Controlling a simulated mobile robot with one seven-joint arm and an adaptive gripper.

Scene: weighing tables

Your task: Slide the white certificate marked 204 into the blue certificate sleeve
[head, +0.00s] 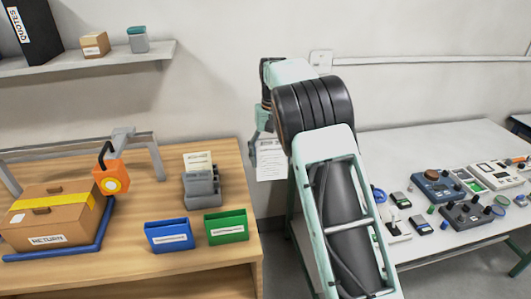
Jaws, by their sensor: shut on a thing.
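My gripper (259,136) is in the gap between the two tables, partly hidden by my arm. It is shut on a white certificate (271,162) that hangs upright below it. The sheet has lines of print, too small to read, so I cannot make out the 204. The blue certificate sleeve (170,236) stands at the front of the wooden table, to the left of and below the certificate in the picture. It has a white label on its front. The certificate is well apart from the sleeve.
A green sleeve (227,228) stands right of the blue one. Behind them is a grey holder (202,188) with a cream card (198,160). A cardboard box (45,222) and an orange hanging device (111,178) are at left. The right table (430,150) carries several instruments.

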